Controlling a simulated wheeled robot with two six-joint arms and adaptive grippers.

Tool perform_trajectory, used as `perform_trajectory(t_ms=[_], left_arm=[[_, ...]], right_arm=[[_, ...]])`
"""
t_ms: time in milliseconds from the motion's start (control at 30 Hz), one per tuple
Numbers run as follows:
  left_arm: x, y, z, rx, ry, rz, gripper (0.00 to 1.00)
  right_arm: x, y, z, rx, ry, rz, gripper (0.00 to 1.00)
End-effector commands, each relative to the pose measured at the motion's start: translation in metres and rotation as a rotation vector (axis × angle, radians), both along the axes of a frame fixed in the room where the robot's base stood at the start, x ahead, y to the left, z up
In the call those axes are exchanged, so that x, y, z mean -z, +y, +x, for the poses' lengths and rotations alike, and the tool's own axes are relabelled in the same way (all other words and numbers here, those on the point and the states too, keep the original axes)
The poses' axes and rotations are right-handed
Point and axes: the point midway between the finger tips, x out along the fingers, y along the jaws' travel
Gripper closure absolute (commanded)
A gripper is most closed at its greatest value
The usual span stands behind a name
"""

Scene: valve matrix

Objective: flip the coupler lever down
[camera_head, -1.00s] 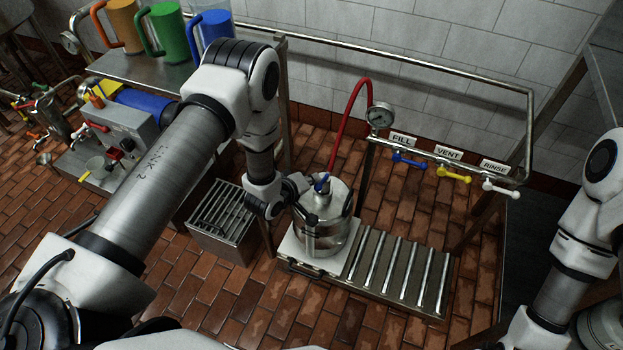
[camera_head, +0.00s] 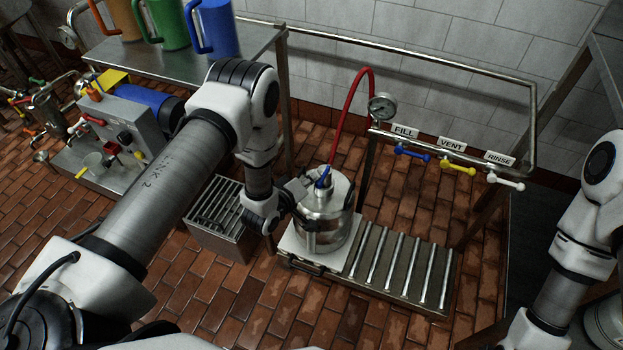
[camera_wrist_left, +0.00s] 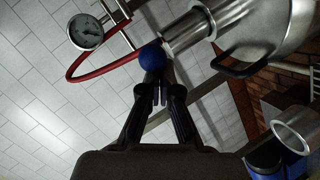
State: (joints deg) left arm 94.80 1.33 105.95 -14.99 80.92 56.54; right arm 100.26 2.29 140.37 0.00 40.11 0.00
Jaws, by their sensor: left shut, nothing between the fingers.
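The coupler lever, with a blue round knob (camera_wrist_left: 154,57), sits on top of the steel keg (camera_head: 326,222). In the head view the blue lever (camera_head: 323,178) shows at the keg's top, where the red hose (camera_head: 348,115) comes down. My left gripper (camera_head: 303,188) is at the left of the keg's top, close to the lever. In the left wrist view its fingers (camera_wrist_left: 157,88) are shut and empty, with their tips right at the blue knob; I cannot tell whether they touch it. My right gripper is out of the picture.
The keg stands on a white plate beside a roller rack (camera_head: 402,268). A pressure gauge (camera_head: 382,107) and blue, yellow and white valve handles (camera_head: 457,169) line the rail behind. A metal grated box (camera_head: 217,220) is at the left. Coloured pitchers (camera_head: 168,22) stand on a shelf.

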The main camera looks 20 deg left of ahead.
Motion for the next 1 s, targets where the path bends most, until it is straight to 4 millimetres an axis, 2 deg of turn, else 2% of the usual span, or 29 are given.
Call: perform_trajectory(t_ms=[233,533,833,1000], left_arm=[[0.012,0.000,-0.003,0.000,0.001,0.000,1.00],[0.009,0.000,-0.003,0.000,0.001,0.000,1.00],[-0.005,0.000,-0.003,0.000,0.001,0.000,1.00],[-0.005,0.000,-0.003,0.000,0.001,0.000,1.00]], right_arm=[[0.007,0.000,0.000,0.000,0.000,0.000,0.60],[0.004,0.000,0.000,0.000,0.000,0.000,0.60],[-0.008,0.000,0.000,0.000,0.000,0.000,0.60],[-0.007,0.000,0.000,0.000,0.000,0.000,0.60]])
